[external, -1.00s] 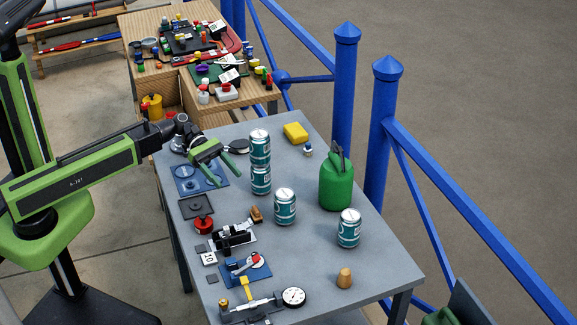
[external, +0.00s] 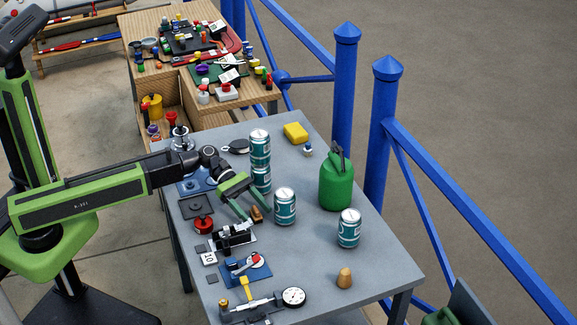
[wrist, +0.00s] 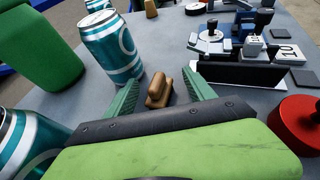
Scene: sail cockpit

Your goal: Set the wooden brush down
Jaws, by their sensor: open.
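The wooden brush (external: 257,215) is a small brown block with a raised grip. It rests on the grey table, just behind the black clamp-like device. In the wrist view the brush (wrist: 158,92) lies between the two green fingers. My gripper (external: 255,211) is open and reaches down over the brush, one finger on each side. In the wrist view my gripper (wrist: 163,80) shows a gap between its fingers and the brush. Its palm hides part of the near table.
A teal can (external: 285,206) stands close to the right of the brush; stacked cans (external: 260,147) stand behind. A green jug (external: 336,185) is farther right. A red knob (external: 203,224) and the black device (external: 232,237) lie left and in front.

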